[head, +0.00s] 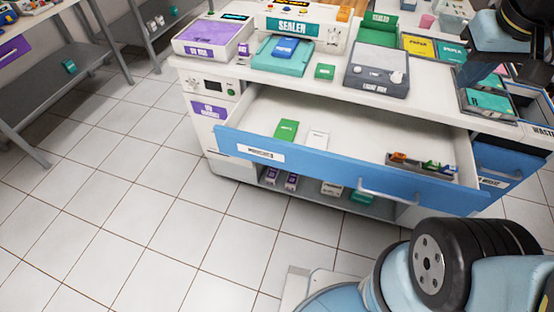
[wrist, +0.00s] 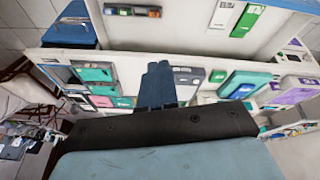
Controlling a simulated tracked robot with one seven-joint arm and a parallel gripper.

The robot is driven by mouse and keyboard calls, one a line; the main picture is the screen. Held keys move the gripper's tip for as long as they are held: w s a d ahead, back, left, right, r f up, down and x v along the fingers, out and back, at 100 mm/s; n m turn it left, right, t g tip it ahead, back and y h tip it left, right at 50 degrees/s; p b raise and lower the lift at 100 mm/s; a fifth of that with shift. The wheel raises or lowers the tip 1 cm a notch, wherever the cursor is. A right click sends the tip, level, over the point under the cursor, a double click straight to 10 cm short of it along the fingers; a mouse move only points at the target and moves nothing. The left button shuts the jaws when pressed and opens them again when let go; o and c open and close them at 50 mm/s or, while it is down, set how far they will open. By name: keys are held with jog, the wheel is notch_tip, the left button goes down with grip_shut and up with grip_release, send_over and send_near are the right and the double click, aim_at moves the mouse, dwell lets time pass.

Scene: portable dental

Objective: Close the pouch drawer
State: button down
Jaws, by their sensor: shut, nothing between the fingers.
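The pouch drawer (head: 230,147) is pulled well out from the counter; its long blue front has a white label and a metal handle (head: 390,195). Inside lie a green box (head: 286,130), a white box (head: 318,140) and a dark holder of small items (head: 422,165). The wrist view, seemingly turned around, shows the green box (wrist: 247,20) and white box (wrist: 222,14) at the top. My gripper (wrist: 157,70) shows there with its blue fingers together and empty, overlapping the counter. It appears apart from the drawer; its fingertips are not clear in the head view.
The counter top carries a sealer (head: 292,28), a light box (head: 377,72), a purple-topped tray (head: 213,38) and several boxes. Another blue drawer front (head: 497,160) is at the right. A grey shelf unit (head: 70,70) stands left. Tiled floor (head: 130,200) before the drawer is clear.

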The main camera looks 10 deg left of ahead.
jog(key=w+a+f+n+g+h, duration=0.35)
jog(key=a+f+n, duration=0.35)
jog(key=a+f, duration=0.35)
jog(key=n+t+y, duration=0.2)
jog(key=n+t, duration=1.6)
jog(key=n, duration=0.8)
send_near(277, 159)
jog(key=w, duration=0.7)
jog(key=shift+d+r, duration=0.1)
jog(key=shift+d, duration=0.3)
